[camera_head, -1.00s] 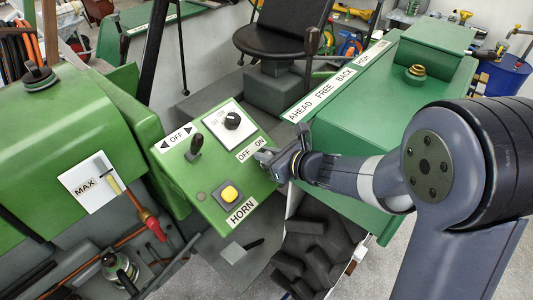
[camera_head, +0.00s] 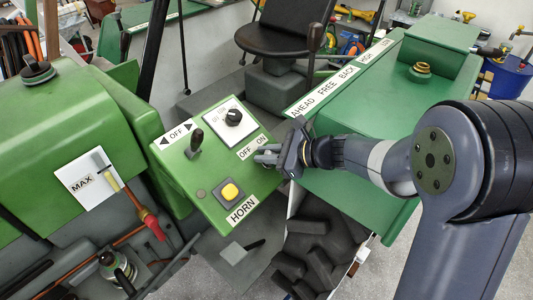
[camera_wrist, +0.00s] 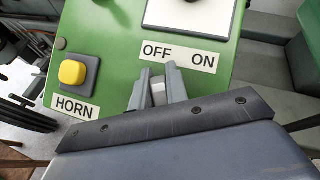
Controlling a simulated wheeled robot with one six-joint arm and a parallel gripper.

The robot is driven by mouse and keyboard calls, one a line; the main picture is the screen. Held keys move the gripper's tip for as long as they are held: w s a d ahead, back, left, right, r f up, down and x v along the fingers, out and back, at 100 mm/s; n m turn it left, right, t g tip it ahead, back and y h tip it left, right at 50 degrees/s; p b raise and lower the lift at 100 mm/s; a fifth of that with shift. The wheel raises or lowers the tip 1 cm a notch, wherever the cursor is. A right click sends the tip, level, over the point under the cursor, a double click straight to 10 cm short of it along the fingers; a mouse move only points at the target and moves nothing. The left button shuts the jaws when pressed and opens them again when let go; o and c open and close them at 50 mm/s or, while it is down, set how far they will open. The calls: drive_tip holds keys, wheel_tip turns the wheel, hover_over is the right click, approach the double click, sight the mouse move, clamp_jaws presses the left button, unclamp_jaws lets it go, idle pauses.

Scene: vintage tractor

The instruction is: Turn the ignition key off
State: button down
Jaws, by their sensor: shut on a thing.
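The ignition key (camera_wrist: 158,92) shows as a small pale piece between my fingers in the wrist view, just below the OFF/ON label (camera_wrist: 179,55). My gripper (camera_wrist: 158,84) is shut on it at the edge of the green panel. In the head view my gripper (camera_head: 266,155) reaches in from the right to the panel's right side, below the same label (camera_head: 251,147). There the key is hidden by the fingers. Which way the key points is hard to tell.
The green panel (camera_head: 215,190) also carries a yellow HORN button (camera_head: 230,192), a black lever (camera_head: 195,143) and a black knob (camera_head: 234,117) on a white plate. The green fender (camera_head: 370,105) lies behind my arm, and a tyre (camera_head: 315,250) is below it.

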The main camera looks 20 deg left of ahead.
drive_tip(key=c, duration=1.4)
unclamp_jaws()
drive_tip(key=shift+d, duration=0.1)
drive_tip(key=b+v, duration=0.1)
drive_tip(key=v, duration=0.9)
drive_tip(key=shift+d+r+b, duration=0.2)
drive_tip(key=shift+d+b, duration=0.05)
drive_tip(key=shift+b, duration=0.1)
drive_tip(key=p+x, duration=0.1)
drive_tip(key=x, duration=0.9)
drive_tip(key=shift+a+f+p, duration=0.1)
drive_tip(key=shift+a+p, duration=0.15)
drive_tip(key=shift+p, duration=0.15)
drive_tip(key=shift+a+f, duration=0.1)
drive_tip(key=shift+a, duration=0.15)
drive_tip(key=shift+w+d+m+t, duration=0.1)
drive_tip(key=shift+m+t, duration=0.5)
drive_tip(key=shift+m, duration=0.2)
